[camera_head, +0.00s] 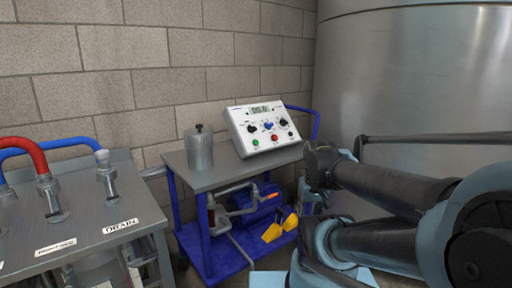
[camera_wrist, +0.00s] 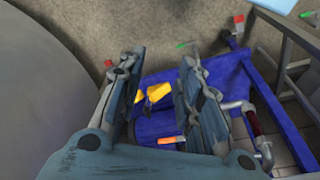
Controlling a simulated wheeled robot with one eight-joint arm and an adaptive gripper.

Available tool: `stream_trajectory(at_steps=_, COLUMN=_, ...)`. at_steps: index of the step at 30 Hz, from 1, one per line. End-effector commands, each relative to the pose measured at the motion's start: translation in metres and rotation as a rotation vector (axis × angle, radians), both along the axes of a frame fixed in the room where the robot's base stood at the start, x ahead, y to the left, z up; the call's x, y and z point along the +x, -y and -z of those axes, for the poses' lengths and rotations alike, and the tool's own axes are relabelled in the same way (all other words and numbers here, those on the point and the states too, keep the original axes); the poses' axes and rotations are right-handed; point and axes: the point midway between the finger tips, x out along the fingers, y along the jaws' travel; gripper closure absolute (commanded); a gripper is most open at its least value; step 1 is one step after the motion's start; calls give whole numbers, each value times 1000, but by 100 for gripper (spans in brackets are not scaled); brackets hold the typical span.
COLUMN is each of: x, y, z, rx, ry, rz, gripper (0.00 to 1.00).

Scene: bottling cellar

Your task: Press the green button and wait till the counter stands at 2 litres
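The white control box (camera_head: 262,128) sits tilted up on the grey top of a blue cart. Its green button (camera_head: 255,142) is at the lower left of the panel, and nothing touches it. The counter display (camera_head: 259,109) is lit near the top, but its digits are too small to read surely. My gripper (camera_wrist: 157,62) shows in the wrist view with its two fingers apart and nothing between them. It points down past the cart's lower shelf. The box does not show in the wrist view. In the head view my arm is to the right of the box.
A grey metal canister (camera_head: 199,150) stands left of the box. The blue cart's lower shelf (camera_wrist: 163,128) carries pipes and yellow parts (camera_head: 272,232). A steel bench (camera_head: 85,205) with red and blue hoses is at left. A large steel tank (camera_head: 420,70) fills the right.

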Motion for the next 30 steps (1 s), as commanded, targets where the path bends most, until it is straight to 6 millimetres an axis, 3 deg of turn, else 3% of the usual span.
stream_trajectory(at_steps=10, x=0, y=0, z=0, rx=0, ry=0, rz=0, gripper=68)
stream_trajectory(at_steps=11, x=0, y=0, z=0, rx=0, ry=0, rz=0, gripper=70)
stream_trajectory(at_steps=15, x=0, y=0, z=0, rx=0, ry=0, rz=0, gripper=100)
stream_trajectory(at_steps=30, x=0, y=0, z=0, rx=0, ry=0, rz=0, gripper=100)
